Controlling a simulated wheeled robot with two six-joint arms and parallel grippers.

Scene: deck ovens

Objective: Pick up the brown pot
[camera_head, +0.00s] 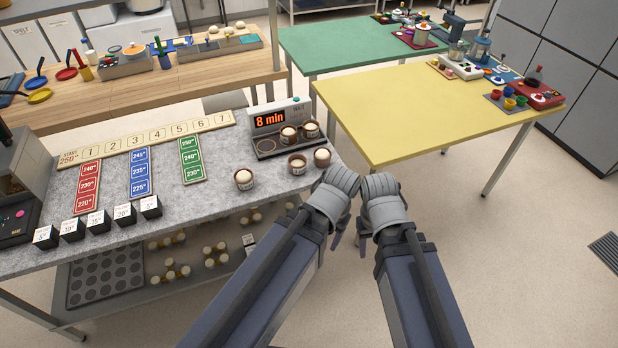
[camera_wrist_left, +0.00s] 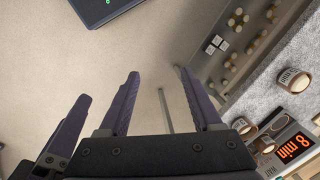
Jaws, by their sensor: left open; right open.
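Several small brown pots with cream tops are at the right end of the grey stone counter. One pot (camera_head: 243,180) stands in front. Two more, a pot (camera_head: 297,164) and a pot (camera_head: 322,158), stand near the counter's right edge. Two others, a pot (camera_head: 289,134) and a pot (camera_head: 310,130), sit on the timer unit. I cannot tell which one the task means. My left gripper (camera_wrist_left: 157,74) is open and empty; both fingers show in the left wrist view. My right gripper (camera_head: 362,240) is open, right of the counter, its fingers partly hidden by my wrist.
The timer unit (camera_head: 268,118) reads 8 min. Black cubes (camera_head: 98,222) line the counter's front left. A lower shelf (camera_head: 150,290) holds several small jars. The yellow table (camera_head: 400,110) is mostly bare on its left side. Open floor lies right of the counter.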

